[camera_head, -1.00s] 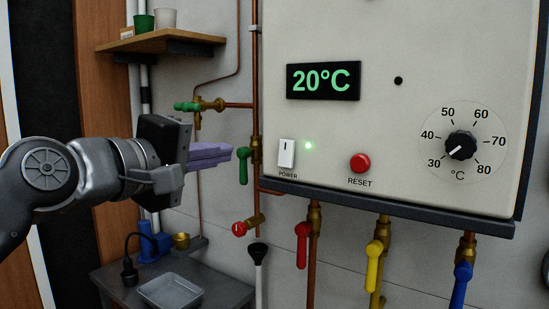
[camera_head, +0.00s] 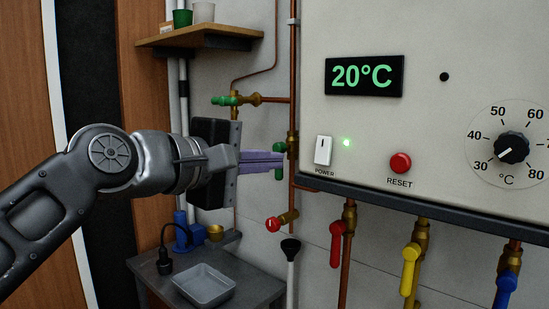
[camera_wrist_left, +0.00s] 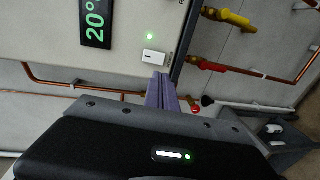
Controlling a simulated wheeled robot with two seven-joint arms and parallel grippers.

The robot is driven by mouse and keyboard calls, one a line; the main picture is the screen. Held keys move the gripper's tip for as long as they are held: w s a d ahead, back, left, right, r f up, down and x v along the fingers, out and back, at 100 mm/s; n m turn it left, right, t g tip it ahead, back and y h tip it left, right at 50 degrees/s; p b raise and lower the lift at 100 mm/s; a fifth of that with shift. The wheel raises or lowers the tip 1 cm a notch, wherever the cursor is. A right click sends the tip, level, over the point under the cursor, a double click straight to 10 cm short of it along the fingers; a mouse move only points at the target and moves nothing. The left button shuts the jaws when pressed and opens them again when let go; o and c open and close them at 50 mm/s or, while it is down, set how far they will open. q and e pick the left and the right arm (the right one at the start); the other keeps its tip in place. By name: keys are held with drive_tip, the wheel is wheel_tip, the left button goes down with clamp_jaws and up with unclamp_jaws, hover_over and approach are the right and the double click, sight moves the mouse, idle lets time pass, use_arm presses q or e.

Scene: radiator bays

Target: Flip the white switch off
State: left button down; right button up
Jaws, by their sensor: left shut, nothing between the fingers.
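The white switch (camera_head: 323,150) is on the lower left of the boiler panel, above the word POWER. A green light (camera_head: 347,142) glows beside it, and the display (camera_head: 364,76) reads 20°C. My left gripper (camera_head: 284,162) is shut and empty, its purple fingers pointing right towards the switch, with a gap between in the head view. In the left wrist view the switch (camera_wrist_left: 154,57) is just beyond the fingertips (camera_wrist_left: 160,76); I cannot tell if they touch. My right gripper is in neither view.
A red RESET button (camera_head: 401,163) and a black dial (camera_head: 511,148) are right of the switch. Red (camera_head: 337,243), yellow (camera_head: 410,268) and blue valve handles hang below. A green valve handle (camera_head: 279,152) is behind my fingertips. A shelf (camera_head: 200,41) is above my gripper, and a low table with a tray (camera_head: 204,286) is below.

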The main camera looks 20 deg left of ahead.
sight(322, 159)
use_arm(q)
drive_tip(key=p+x, duration=0.3)
drive_tip(key=x, duration=0.9)
drive_tip(key=shift+w+p, duration=0.15)
drive_tip(key=shift+p, duration=0.15)
drive_tip(key=shift+f, duration=0.1)
drive_tip(key=shift+d+f+b, duration=0.1)
drive_tip(key=shift+f+b, duration=0.05)
drive_tip(key=shift+b, duration=0.3)
drive_tip(key=b, duration=0.3)
drive_tip(key=f+t+b, duration=0.1)
drive_tip(key=b, duration=0.2)
drive_tip(key=shift+w+f+t+h+b, duration=0.1)
drive_tip(key=shift+w+t+h+b, duration=0.2)
drive_tip(key=shift+h+b, duration=0.1)
drive_tip(key=shift+r+p, duration=0.6)
drive_tip(key=shift+p, duration=0.05)
